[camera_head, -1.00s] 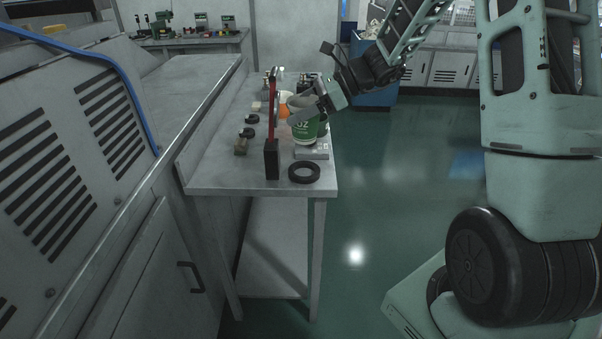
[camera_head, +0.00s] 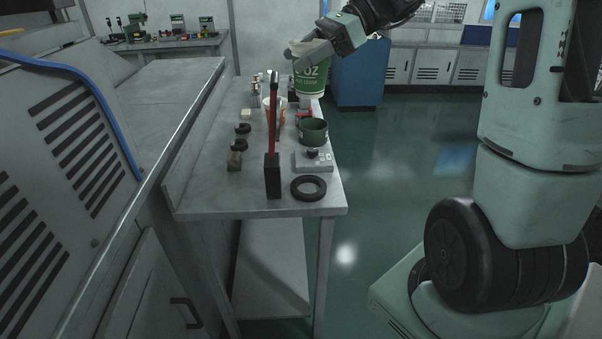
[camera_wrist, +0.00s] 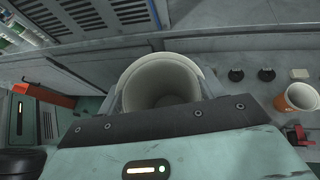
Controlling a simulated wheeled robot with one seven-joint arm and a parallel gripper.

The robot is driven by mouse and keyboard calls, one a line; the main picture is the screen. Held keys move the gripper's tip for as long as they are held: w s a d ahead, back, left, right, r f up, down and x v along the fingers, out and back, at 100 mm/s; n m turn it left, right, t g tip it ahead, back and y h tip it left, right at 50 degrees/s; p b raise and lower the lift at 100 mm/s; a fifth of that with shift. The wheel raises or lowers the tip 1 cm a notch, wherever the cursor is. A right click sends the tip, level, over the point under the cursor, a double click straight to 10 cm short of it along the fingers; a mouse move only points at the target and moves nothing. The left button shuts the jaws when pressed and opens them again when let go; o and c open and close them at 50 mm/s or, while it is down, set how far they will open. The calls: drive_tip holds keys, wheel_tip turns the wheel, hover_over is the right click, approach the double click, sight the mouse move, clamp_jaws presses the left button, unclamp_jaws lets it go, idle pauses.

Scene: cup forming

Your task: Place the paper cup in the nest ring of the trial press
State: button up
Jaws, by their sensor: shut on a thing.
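The paper cup (camera_head: 312,80) is green with white lettering, upright and clear of the bench in the head view. My gripper (camera_head: 309,55) is shut on it near the rim. In the wrist view the cup's open white mouth (camera_wrist: 161,82) shows between the fingers, empty. On the bench below stands a dark green open ring (camera_head: 313,130). In front of it is a grey block with a black knob (camera_head: 312,154), and nearer still a flat black ring (camera_head: 308,188). I cannot tell which of these is the press's nest ring.
A red upright bar (camera_head: 273,115) rises from a black block (camera_head: 272,178) at the bench's front. An orange and white cup (camera_wrist: 302,97) stands on the bench (camera_head: 208,190). Small black parts (camera_head: 241,128) lie to the left. The bench's front left is clear.

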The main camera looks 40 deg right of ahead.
wheel_tip(320, 180, down, 25)
drive_tip(key=shift+f+b, duration=0.1)
drive_tip(key=shift+b, duration=0.45)
drive_tip(key=o, duration=1)
drive_tip(key=shift+c, duration=0.2)
drive_tip(key=shift+d, duration=0.1)
drive_tip(key=v, duration=1.2)
drive_tip(key=shift+b, duration=0.3)
